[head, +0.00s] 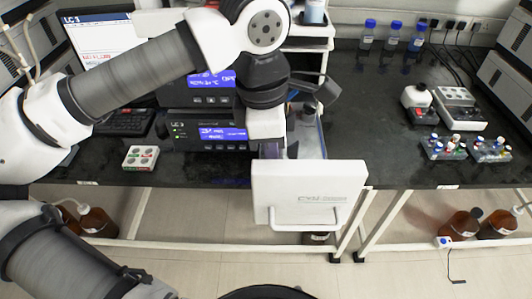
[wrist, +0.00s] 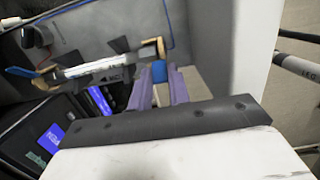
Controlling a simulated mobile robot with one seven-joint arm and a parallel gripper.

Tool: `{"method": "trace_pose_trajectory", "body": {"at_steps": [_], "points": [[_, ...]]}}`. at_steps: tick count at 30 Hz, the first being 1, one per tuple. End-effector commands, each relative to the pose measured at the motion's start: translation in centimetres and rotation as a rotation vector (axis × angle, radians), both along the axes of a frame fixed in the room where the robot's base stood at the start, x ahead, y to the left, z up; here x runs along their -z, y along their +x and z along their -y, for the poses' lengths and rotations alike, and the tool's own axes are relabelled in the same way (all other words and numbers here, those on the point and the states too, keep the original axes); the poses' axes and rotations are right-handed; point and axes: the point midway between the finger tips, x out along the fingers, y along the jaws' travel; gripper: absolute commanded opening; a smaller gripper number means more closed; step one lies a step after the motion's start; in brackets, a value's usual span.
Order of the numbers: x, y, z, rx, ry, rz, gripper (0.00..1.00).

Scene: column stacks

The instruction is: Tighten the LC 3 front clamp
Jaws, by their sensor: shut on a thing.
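In the wrist view a pale column (wrist: 92,66) lies in dark holders inside a grey compartment (wrist: 200,30). A tan clamp (wrist: 160,48) sits at its right end, and a blue piece (wrist: 159,72) shows just below that clamp. My gripper (wrist: 160,86) has its two purple fingers either side of the blue piece and is shut on it. Another tan clamp (wrist: 42,80) with blue tubing is at the column's left end. In the head view my gripper (head: 279,150) reaches down behind the open white front panel (head: 308,190), which hides most of the compartment.
A monitor (head: 95,35) reading LC 3 stands at the left, near stacked dark modules (head: 205,132) with blue displays. Blue-capped bottles (head: 392,38) and vial racks (head: 445,148) stand on the right bench. The bench right of the panel is mostly clear.

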Motion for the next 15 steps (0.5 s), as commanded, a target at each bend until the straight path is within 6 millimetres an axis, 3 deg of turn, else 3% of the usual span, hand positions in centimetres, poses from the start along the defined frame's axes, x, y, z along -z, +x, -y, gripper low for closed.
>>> {"method": "trace_pose_trajectory", "body": {"at_steps": [15], "points": [[-0.4,0.0,2.3,0.002,0.393,0.003,0.00]]}}
